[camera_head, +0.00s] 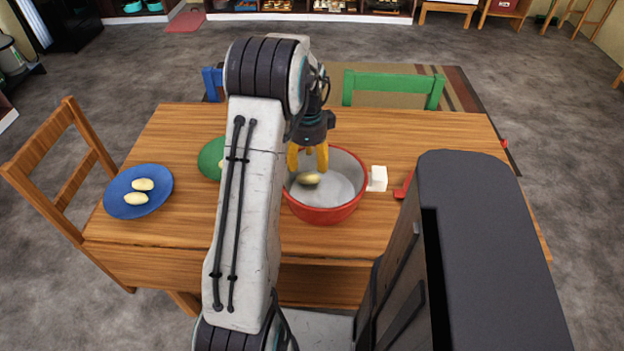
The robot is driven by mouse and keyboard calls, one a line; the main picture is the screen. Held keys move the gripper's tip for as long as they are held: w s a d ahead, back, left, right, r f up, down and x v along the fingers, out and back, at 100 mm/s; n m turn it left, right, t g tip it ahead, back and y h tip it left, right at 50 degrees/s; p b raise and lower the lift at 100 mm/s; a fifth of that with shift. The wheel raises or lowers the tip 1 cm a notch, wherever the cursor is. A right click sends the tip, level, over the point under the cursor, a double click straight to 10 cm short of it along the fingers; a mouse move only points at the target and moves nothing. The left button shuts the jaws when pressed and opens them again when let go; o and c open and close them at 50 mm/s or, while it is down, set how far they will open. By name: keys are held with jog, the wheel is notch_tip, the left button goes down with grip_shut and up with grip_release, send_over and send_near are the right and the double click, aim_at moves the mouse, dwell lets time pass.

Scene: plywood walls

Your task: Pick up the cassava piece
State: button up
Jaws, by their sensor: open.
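A pale yellow cassava piece (308,179) lies inside the red bowl (326,215), on its pale inner floor toward the left side. My gripper (308,164) is over the bowl with its yellow fingers pointing down. The fingers are apart, close above the piece in the picture; I cannot tell whether they touch it. Two more pale pieces (142,184) lie on a blue plate (120,207) at the table's left. A green plate (209,160) is mostly hidden behind my arm, with a sliver of a pale piece showing on it.
The wooden table (430,135) holds a white block (377,178) right of the bowl and a red object (403,186), partly hidden. A wooden chair (75,170) stands left; a green chair (393,86) and a blue chair (212,82) stand behind. The table's back right is clear.

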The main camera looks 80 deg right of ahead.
aim_at(308, 177)
jog(key=shift+f, duration=3.3)
jog(key=shift+a, duration=0.1)
jog(key=c, duration=0.9)
jog(key=shift+c, duration=0.2)
